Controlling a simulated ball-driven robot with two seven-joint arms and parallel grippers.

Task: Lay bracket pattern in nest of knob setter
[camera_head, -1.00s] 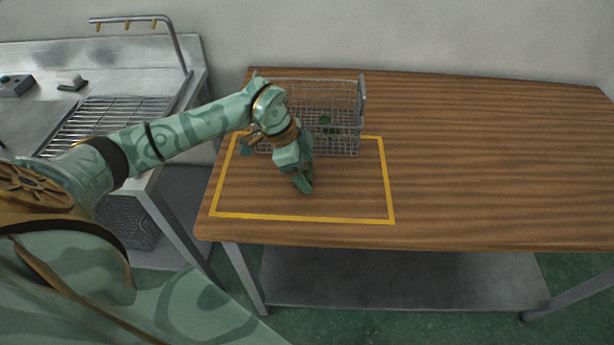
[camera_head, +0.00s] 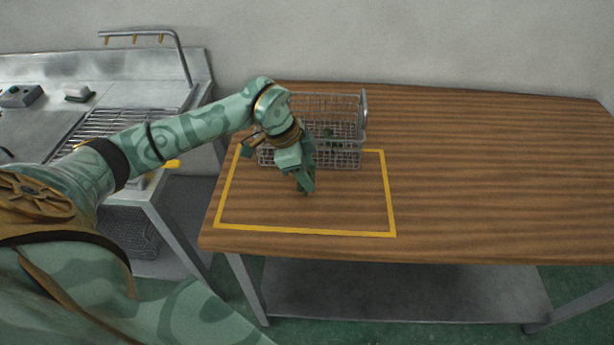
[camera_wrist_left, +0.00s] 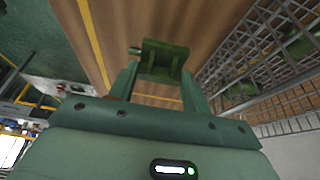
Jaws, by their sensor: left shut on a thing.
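My left gripper (camera_head: 306,190) hangs above the yellow-outlined area of the wooden table, just in front of the wire basket. It is shut on a dark green bracket pattern (camera_wrist_left: 162,60), which shows between the fingertips in the left wrist view. In the head view the pattern is small and mostly merged with the green fingers. It appears clear of the basket. I cannot make out the knob setter or its nest in these views. My right gripper is not in view.
A wire basket (camera_head: 348,152) holding green pieces stands at the back of the yellow outline (camera_head: 391,200); it also shows in the left wrist view (camera_wrist_left: 240,50). The table's right side (camera_head: 490,170) is bare. A metal bench (camera_head: 40,130) with a rack stands at left.

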